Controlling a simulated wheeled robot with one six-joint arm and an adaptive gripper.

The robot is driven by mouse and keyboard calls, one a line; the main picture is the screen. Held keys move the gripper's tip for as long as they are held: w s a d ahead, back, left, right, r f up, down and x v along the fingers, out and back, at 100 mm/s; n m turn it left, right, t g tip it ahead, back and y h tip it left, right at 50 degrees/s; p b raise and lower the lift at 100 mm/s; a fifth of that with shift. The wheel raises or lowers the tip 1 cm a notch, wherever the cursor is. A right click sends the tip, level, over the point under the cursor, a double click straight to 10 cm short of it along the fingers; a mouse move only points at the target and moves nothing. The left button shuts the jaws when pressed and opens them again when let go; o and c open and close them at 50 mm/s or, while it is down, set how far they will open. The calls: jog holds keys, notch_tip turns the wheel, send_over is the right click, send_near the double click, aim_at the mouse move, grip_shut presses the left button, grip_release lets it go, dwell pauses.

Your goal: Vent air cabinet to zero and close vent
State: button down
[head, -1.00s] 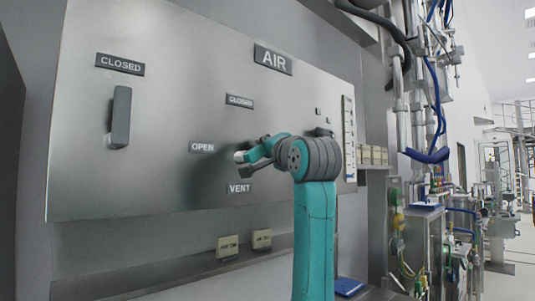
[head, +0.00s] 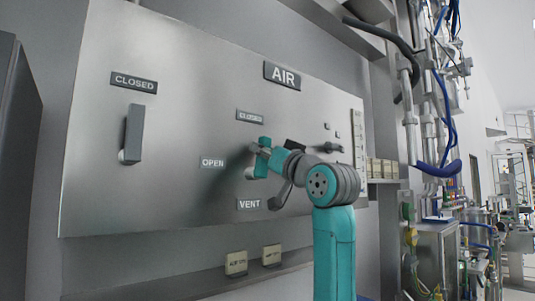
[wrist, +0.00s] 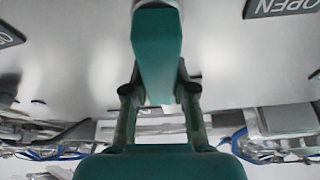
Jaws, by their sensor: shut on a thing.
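The grey AIR panel (head: 190,185) stands ahead of me in the head view. Its middle valve has a pale pivot (head: 250,173) between the OPEN (head: 212,162), CLOSED (head: 250,116) and VENT (head: 249,204) labels. In the wrist view a teal handle (wrist: 157,45) runs between the two dark fingers. My gripper (head: 270,154) is shut on this vent handle, just below and right of the CLOSED label. The fingers hide part of the handle, so its exact angle is hard to tell. The left grey handle (head: 134,130) hangs upright under its own CLOSED label (head: 134,83).
A small dark knob (head: 328,147) sits right of my wrist, beside a pale vertical scale (head: 359,140). A ledge with small cream tagged blocks (head: 236,263) runs below the panel. Pipes and blue hoses (head: 440,166) crowd the right side.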

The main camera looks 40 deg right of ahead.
jog(key=shift+a+n+y, duration=0.25)
jog(key=shift+n+y, duration=0.15)
jog(key=shift+n, duration=0.25)
jog(key=shift+a+n+y, duration=0.2)
jog(key=shift+n+y, duration=0.2)
jog(key=shift+n, duration=0.25)
jog(key=shift+f, duration=0.1)
jog(key=c, duration=0.9)
grip_release()
jog(key=v, duration=1.2)
jog(key=shift+w+f, duration=0.1)
